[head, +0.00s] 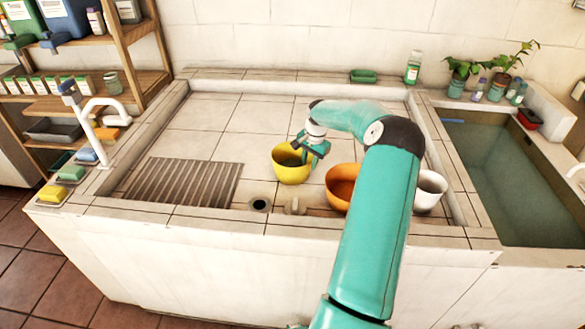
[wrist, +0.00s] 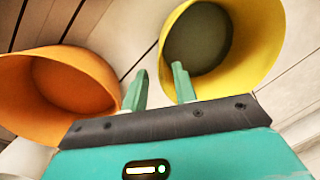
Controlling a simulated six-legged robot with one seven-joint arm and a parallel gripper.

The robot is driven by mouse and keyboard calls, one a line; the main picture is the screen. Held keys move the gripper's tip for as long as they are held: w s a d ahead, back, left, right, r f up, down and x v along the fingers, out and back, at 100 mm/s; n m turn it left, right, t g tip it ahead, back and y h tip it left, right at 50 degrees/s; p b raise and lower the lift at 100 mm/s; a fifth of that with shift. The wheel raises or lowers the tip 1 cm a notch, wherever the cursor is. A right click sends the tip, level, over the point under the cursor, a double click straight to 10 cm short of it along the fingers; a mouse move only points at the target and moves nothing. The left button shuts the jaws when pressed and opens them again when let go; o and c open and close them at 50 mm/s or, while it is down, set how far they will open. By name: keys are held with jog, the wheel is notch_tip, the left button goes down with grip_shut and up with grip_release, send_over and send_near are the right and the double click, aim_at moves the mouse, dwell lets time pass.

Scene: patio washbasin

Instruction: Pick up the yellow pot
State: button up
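The yellow pot (head: 291,174) stands upright on the tiled basin floor in the head view, left of the orange pot (head: 338,192). My gripper (head: 309,153) is at the right side of the yellow pot's rim. In the wrist view, the yellow pot (wrist: 252,58) is at upper right, with its dark inside showing. My gripper (wrist: 160,72) is open there, its two fingers apart. One finger overlaps the pot's mouth, and the other is outside it, towards the orange pot (wrist: 25,85). I cannot tell whether either finger touches the pot.
A white pot (head: 430,188) stands right of the orange pot, partly behind my arm. A ribbed drain board (head: 183,181) lies at the left, near a white tap (head: 92,125). A water trough (head: 505,185) is at the right. The basin's back tiles are clear.

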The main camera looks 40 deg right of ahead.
aim_at(304, 180)
jog(key=shift+w+a+f, duration=0.1)
jog(key=shift+w+f, duration=0.1)
jog(key=shift+f, duration=0.8)
jog(key=shift+w+f, duration=0.15)
jog(key=shift+f, duration=0.85)
jog(key=shift+w+a+f, duration=0.1)
jog(key=shift+w+f, duration=0.1)
jog(key=shift+f, duration=0.8)
grip_shut()
